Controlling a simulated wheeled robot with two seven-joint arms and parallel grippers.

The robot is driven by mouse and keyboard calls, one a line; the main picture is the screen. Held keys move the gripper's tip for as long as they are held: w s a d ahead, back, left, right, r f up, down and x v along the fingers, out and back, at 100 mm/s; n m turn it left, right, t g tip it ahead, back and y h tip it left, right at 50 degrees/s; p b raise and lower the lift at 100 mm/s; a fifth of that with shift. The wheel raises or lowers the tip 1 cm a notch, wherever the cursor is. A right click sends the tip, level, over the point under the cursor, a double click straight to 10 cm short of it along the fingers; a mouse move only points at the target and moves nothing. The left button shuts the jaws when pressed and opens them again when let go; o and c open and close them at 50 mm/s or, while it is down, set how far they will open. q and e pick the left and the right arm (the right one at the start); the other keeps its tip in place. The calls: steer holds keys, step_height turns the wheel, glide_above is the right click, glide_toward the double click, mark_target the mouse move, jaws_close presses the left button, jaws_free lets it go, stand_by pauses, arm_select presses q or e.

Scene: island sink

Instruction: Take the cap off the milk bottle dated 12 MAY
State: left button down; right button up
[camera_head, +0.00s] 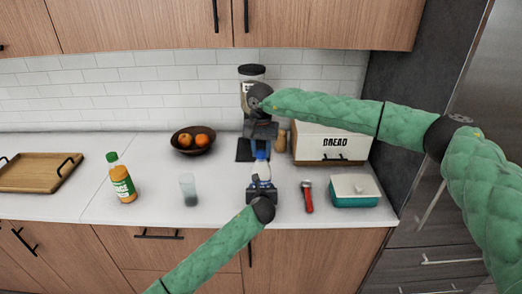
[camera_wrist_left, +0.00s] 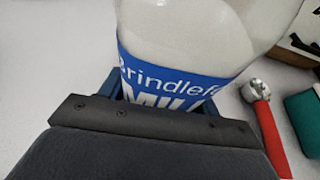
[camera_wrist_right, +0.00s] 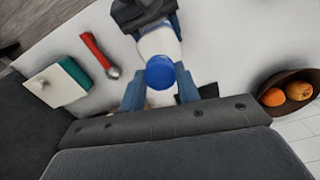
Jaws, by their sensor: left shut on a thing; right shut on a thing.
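The milk bottle (camera_head: 262,170) stands upright on the counter, white with a blue label. In the left wrist view its label (camera_wrist_left: 170,78) reads "Brindlefe…" and part of "MILK"; no date shows. My left gripper (camera_head: 261,187) is shut on the bottle's lower body from the front. My right gripper (camera_head: 261,150) reaches down from above and is shut on the blue cap (camera_wrist_right: 160,72), which shows between its fingers in the right wrist view. The cap is in line with the bottle's top; I cannot tell whether it is still seated.
A glass (camera_head: 188,190) and a juice bottle (camera_head: 121,180) stand to the left. A red-handled tool (camera_head: 307,197) and a teal box (camera_head: 354,191) lie to the right. Behind are a fruit bowl (camera_head: 193,149), a coffee machine (camera_head: 251,85) and a bread box (camera_head: 335,144).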

mark_target(261, 152)
steer(key=shift+n, duration=1)
steer(key=shift+r, duration=0.4)
steer(key=shift+r, duration=0.35)
steer(key=shift+r, duration=0.5)
steer(key=shift+r, duration=1.85)
arm_select(q)
steer(key=shift+c, duration=1.3)
jaws_free()
steer(key=shift+s, duration=0.1)
